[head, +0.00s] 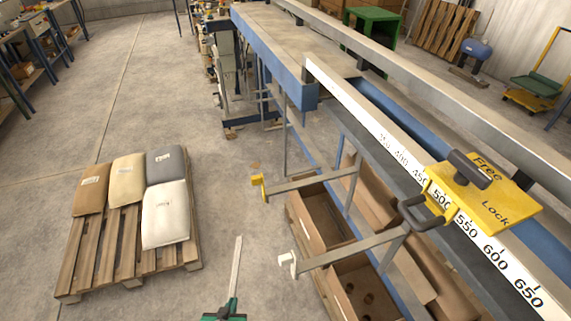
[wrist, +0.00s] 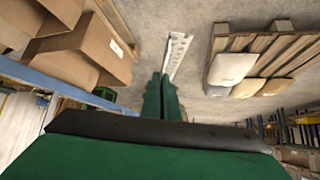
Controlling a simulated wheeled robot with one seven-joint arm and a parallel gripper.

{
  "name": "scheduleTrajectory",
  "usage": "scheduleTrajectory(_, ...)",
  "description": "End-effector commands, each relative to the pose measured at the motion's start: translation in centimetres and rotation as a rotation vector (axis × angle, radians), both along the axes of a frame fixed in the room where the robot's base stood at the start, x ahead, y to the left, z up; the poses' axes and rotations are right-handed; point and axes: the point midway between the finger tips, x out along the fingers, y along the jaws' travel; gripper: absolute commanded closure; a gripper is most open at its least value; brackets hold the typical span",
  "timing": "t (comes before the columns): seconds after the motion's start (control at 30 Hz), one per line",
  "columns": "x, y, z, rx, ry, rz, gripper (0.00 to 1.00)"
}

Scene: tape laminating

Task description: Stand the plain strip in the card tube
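My green gripper (head: 231,309) is at the bottom of the head view, shut on a thin pale strip (head: 236,268). The strip points away from the fingers, above the bare floor between the pallet and the boxes. In the wrist view the strip (wrist: 177,52) runs up from between the fingers (wrist: 164,98); a row of small dark marks or holes shows along it. I cannot clearly make out a card tube. The nearer cardboard box (head: 347,309) has round dark shapes inside, too small to identify.
A cardboard box (head: 301,212) stands under the blue-framed bench at right. Two rails, one with a yellow end (head: 258,187) and one with a white end (head: 287,264), stick out over the boxes. A pallet (head: 105,255) with sacks lies left. Floor between is clear.

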Motion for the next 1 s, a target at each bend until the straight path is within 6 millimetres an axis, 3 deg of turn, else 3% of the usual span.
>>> scheduleTrajectory(0.57,-1.7,4.7,0.4,0.001,0.000,0.008,1.00)
scheduleTrajectory(1.0,-1.7,4.6,0.1,0.000,0.000,0.008,1.00)
